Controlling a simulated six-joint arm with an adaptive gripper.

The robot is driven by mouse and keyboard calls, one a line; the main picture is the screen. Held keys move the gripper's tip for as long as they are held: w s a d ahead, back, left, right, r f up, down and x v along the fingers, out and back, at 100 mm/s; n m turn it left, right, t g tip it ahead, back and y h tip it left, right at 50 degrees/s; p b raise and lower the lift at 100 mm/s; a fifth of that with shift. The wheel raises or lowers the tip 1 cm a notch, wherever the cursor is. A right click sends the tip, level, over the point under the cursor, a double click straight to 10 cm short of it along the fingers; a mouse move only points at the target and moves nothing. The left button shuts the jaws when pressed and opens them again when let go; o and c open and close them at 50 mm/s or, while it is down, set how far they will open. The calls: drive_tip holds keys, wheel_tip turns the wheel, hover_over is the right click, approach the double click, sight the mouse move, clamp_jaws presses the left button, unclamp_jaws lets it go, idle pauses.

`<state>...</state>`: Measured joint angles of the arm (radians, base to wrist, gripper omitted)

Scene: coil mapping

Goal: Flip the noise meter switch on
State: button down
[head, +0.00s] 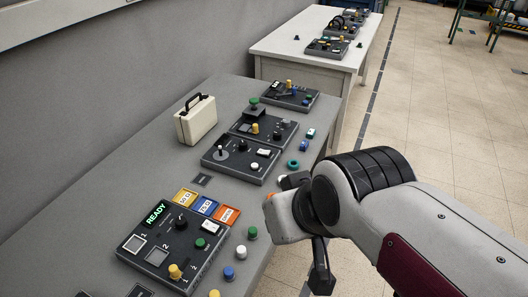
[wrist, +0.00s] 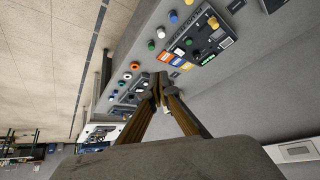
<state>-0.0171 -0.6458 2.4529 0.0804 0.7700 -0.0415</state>
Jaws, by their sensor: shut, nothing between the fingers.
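No label reading noise meter is legible, so I cannot tell which switch is its switch. The front panel (head: 157,226) has a lit READY display, square buttons, a black knob, a white rocker switch (head: 211,228) and yellow and green knobs. A middle panel (head: 232,171) has an upright lever on a round plate (head: 219,147) and another white rocker switch (head: 264,152). My gripper (wrist: 159,84) is shut and empty in the wrist view, its fingers meeting over the table near the middle panels. In the head view my wrist hides most of it.
A cream case (head: 196,120) stands near the wall. Loose coloured knobs, such as a blue one (head: 229,272) and a green one (head: 252,233), line the table's right edge. A second table (head: 284,47) holds more panels behind. Tiled floor (head: 440,110) is clear on the right.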

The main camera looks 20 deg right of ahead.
drive_tip(key=w+a+r+m+t, duration=0.1)
drive_tip(key=w+a+t, duration=0.1)
drive_tip(key=w, duration=1.1)
drive_tip(key=w+a+r+m+t, duration=0.1)
drive_tip(key=w+a+r+t, duration=0.15)
drive_tip(key=w, duration=1.05)
drive_tip(key=w+d+f+m+t+h, duration=0.25)
drive_tip(key=w+f, duration=0.35)
drive_tip(key=w, duration=0.6)
drive_tip(key=shift+w+d+f+m+g+h, duration=0.5)
drive_tip(key=shift+d+f+h, duration=1.1)
drive_tip(key=shift+f, duration=1.2)
drive_tip(key=shift+w+d+f+m+g+h, duration=0.5)
drive_tip(key=shift+d+f+h, duration=1.05)
drive_tip(key=shift+f, duration=1.25)
drive_tip(key=shift+w+d+f+m+g+h, duration=0.3)
drive_tip(key=shift+d+f+m+g+h, duration=0.35)
drive_tip(key=shift+d+f+h, duration=1.55)
drive_tip(key=shift+a+f+y, duration=0.6)
drive_tip(key=shift+a, duration=0.1)
drive_tip(key=shift+w+d, duration=0.1)
